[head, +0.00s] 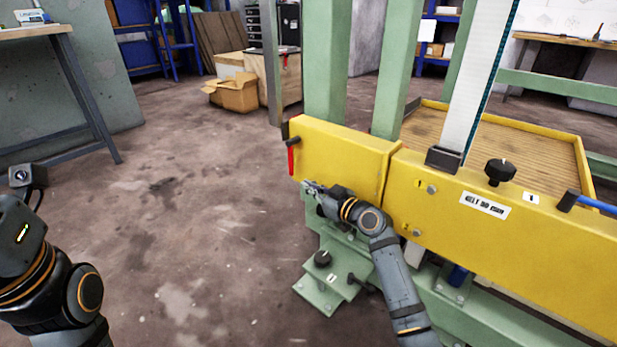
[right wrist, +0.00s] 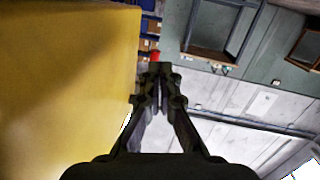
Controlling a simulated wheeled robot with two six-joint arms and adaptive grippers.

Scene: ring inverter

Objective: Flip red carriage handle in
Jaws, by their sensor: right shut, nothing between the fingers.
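The red carriage handle (head: 291,160) hangs down at the left end of the yellow carriage (head: 345,155), below a dark pivot piece. My right gripper (head: 308,186) is shut and empty, just below and to the right of the handle, close to the carriage's lower edge. In the right wrist view a small red tip (right wrist: 155,56) shows just past the shut fingertips (right wrist: 157,70); I cannot tell whether they touch. The yellow carriage side (right wrist: 70,80) fills the left of that view. My left arm is at the lower left of the head view; its fingers are out of frame.
A green machine frame (head: 325,60) stands behind the carriage, and a green foot plate with black knobs (head: 325,275) lies below. The floor to the left is clear.

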